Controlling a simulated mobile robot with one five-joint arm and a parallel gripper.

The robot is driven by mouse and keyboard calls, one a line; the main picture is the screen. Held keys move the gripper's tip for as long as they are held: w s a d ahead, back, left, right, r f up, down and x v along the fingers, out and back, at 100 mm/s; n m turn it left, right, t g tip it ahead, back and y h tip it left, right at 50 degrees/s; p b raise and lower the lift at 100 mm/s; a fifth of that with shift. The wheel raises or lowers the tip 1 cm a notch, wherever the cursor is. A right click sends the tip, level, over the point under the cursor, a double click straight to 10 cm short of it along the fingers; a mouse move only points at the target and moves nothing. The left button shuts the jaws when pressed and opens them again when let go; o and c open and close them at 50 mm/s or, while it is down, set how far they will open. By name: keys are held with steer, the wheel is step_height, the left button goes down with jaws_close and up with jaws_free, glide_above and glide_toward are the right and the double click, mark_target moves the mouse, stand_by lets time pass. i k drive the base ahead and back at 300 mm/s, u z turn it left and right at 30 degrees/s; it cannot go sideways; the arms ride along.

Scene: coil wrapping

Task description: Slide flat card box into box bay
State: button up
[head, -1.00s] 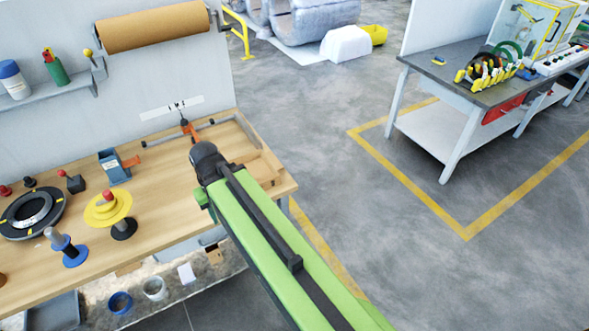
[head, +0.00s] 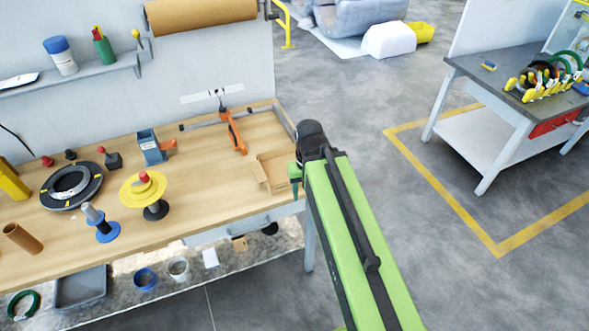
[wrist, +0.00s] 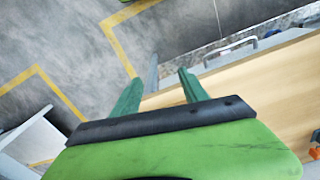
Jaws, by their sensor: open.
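I cannot pick out the box bay. My gripper (head: 296,182) is just right of the card box, by the bench's right edge, its fingers partly hidden. In the wrist view its two green fingers (wrist: 160,88) stand apart with nothing between them, over the floor beside the bench edge.
The bench (head: 205,205) carries a yellow spool (head: 130,192), a black ring (head: 70,187), a blue tool (head: 150,150) and an orange-handled tool (head: 236,138). A grey table (head: 490,75) stands at the right. The floor between is clear.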

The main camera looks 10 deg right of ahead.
mark_target(270, 167)
steer(key=u, duration=1.8)
steer(key=i, duration=0.45)
steer(key=z, duration=0.25)
